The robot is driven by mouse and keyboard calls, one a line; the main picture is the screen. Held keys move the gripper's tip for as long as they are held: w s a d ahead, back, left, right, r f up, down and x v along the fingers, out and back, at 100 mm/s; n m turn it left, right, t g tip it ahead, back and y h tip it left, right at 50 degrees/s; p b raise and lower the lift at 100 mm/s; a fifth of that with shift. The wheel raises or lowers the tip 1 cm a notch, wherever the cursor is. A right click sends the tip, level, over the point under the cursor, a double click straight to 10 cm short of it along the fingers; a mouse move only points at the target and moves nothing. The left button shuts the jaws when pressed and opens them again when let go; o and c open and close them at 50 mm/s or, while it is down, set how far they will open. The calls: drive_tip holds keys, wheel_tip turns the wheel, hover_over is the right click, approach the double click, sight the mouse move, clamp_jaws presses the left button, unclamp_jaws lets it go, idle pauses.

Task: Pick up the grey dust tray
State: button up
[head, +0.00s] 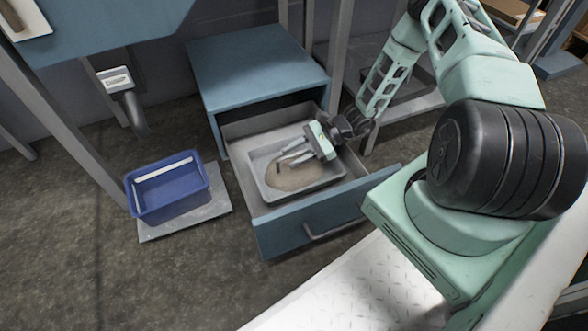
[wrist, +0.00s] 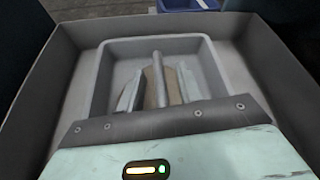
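The grey dust tray (head: 258,185) sits inside the open drawer and holds a patch of brown dust (head: 292,178). It also shows in the wrist view (wrist: 102,80), with a grey bar (wrist: 158,72) running along its middle. My gripper (head: 282,157) is over the inside of the tray, pointing left in the head view. Its two fingers are apart, one on each side of the bar in the wrist view. I cannot tell whether the fingers touch the bar. The gripper body hides the near side of the tray in the wrist view.
The drawer (head: 328,222) is pulled out of a blue cabinet (head: 255,65), and its walls surround the tray. A blue bin (head: 170,208) stands on a grey plate (head: 217,208) to the left. A post (head: 70,125) rises behind the bin. Floor is clear at front left.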

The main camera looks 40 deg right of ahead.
clamp_jaws()
idle(1.3)
